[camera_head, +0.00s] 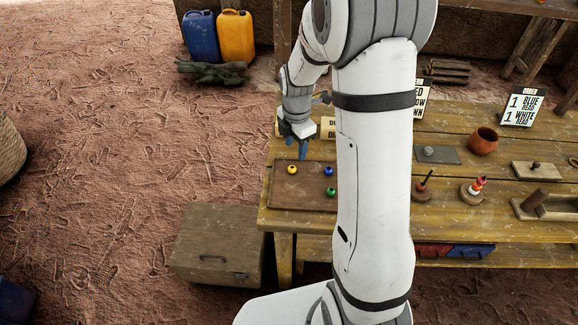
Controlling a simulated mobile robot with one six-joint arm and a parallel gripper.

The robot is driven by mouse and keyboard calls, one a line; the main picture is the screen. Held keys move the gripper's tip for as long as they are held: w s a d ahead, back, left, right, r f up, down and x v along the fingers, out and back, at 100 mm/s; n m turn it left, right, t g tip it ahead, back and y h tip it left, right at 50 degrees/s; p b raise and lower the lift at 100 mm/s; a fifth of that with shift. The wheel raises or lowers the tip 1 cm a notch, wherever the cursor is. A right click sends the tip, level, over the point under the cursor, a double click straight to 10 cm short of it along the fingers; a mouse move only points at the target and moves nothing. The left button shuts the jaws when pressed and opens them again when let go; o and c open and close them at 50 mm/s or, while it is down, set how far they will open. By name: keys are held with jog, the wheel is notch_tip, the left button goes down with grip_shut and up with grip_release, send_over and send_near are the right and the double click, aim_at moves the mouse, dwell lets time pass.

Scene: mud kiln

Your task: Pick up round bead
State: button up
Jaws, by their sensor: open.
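Several small round beads lie on a brown board (285,199) at the left end of the wooden table (447,243). A yellow bead (292,170) is at the left, a blue bead (328,171) to its right, and a green bead (331,191) nearer the front edge. My gripper (302,153) hangs above the board's back edge, pointing down, open and empty. It is above and between the yellow and blue beads, apart from both. My arm hides the board's right side and anything there.
Right of my arm are a grey slab (437,155), a clay pot (483,141), an order card (522,106) and stands with small items. A wooden chest (217,244) sits on the ground left of the table.

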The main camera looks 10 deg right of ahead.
aim_at(292, 170)
jog(key=shift+w+f, duration=0.1)
jog(key=shift+f, duration=0.45)
jog(key=f, duration=0.5)
jog(key=a+f+p, duration=0.1)
jog(key=f, duration=0.1)
jog(key=shift+f, duration=0.15)
jog(key=shift+c, duration=0.4)
jog(key=c, duration=1)
